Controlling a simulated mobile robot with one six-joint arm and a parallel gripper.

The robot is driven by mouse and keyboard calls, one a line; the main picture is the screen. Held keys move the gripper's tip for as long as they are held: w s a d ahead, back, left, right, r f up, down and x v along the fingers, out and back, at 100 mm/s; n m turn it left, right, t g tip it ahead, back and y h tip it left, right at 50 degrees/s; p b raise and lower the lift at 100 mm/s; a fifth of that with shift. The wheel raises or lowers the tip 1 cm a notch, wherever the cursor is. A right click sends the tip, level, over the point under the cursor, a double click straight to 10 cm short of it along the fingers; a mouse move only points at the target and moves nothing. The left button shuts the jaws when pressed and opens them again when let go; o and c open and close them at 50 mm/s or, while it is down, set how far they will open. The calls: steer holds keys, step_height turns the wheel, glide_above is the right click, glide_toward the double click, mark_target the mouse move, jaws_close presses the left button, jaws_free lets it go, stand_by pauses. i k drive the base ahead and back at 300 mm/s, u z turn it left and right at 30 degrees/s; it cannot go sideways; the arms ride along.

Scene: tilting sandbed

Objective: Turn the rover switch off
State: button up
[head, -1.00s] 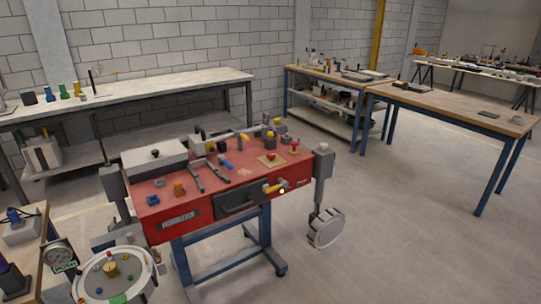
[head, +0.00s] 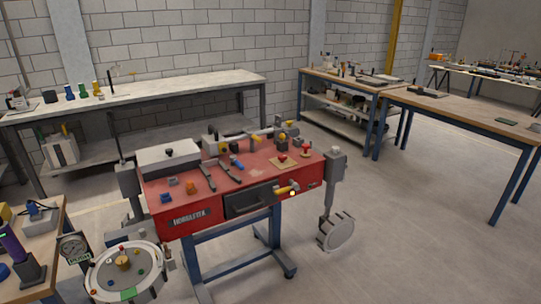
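I cannot make out a switch marked as the rover's. A red workbench (head: 262,176) stands in the middle of the head view, with a dark-handled drawer (head: 247,203) and a lettered plate (head: 189,217) on its front. A yellow lever-like part (head: 286,190) sticks out at the drawer's right. A red-topped knob (head: 305,150) and a red button on a tan plate (head: 283,160) are on the bench top. My gripper is not in view.
A round grey-white table with small coloured parts (head: 126,284) and a dial gauge (head: 73,247) are at the lower left. A long pale table (head: 150,96) stands behind. Floor on the right is clear.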

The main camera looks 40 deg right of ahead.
mark_target(282, 157)
steer(key=u, duration=4.4)
steer(key=i, duration=0.1)
steer(key=z, duration=3.05)
steer(key=k, duration=1.4)
steer(key=z, duration=0.65)
steer(key=i, duration=1)
steer(key=u, duration=0.1)
